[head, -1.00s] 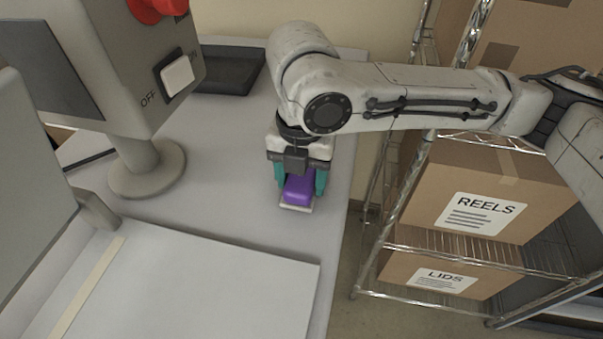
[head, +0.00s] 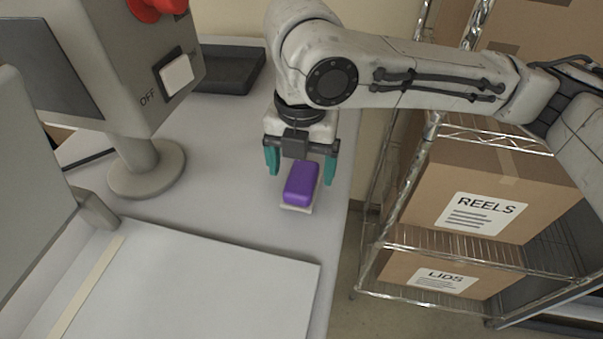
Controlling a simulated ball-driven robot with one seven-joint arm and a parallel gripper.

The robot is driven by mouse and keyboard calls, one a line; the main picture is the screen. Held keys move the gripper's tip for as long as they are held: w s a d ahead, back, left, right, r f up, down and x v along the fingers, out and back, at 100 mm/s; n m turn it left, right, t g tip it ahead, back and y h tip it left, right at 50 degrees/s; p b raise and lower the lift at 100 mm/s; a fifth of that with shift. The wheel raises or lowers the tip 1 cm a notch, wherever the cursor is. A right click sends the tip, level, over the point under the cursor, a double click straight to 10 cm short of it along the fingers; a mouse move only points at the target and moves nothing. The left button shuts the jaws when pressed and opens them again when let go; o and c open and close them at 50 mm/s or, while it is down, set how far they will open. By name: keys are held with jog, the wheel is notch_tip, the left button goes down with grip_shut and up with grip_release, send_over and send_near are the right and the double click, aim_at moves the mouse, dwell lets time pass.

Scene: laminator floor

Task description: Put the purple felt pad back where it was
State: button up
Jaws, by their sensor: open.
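The purple felt pad (head: 301,183) is a rounded purple block with a pale layer at its lower edge. It rests on the grey worktop (head: 230,200), near the right edge. My gripper (head: 299,168) has two teal fingers spread wide, one on the left and one on the right of the pad's far end. The fingers stand apart from the pad and hold nothing. The gripper body hides the surface just behind the pad.
A white flat panel (head: 200,290) lies in front. A grey control box (head: 110,60) on a round-footed post stands at the left. A dark tray (head: 228,70) lies at the back. A wire shelf (head: 450,243) with cardboard boxes (head: 480,195) stands right, beyond the worktop edge.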

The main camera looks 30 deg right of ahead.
aim_at(302, 177)
notch_tip(302, 177, up, 9)
dwell(0.3)
dwell(0.5)
